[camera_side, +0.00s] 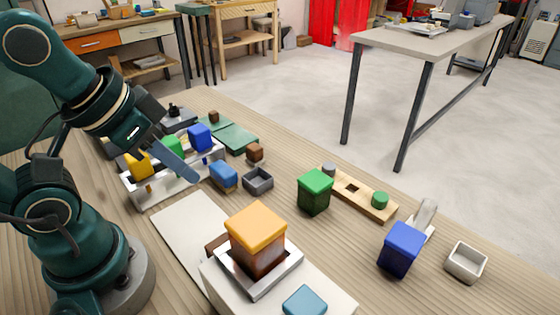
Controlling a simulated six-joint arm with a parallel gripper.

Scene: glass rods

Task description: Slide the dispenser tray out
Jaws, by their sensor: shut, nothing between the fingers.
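A white dispenser-like body (328,297) stands at the bottom centre, cut off by the picture's lower edge. A brown block with an orange top (257,238) sits in a pale square frame on it, and a blue pad (305,301) is at its front. A small brown part (214,246) shows at its left side. I cannot tell which part is the dispenser tray. My gripper (193,178) is shut and empty. Its blue-grey fingers point down and right, in front of the metal rack and apart from the dispenser body.
A metal rack (150,196) with yellow, green and blue blocks is close to my gripper. A pale flat plate (190,225) lies beside the dispenser. A green block (315,191), a wooden strip (372,203), a blue block (401,248) and small bins stand to the right.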

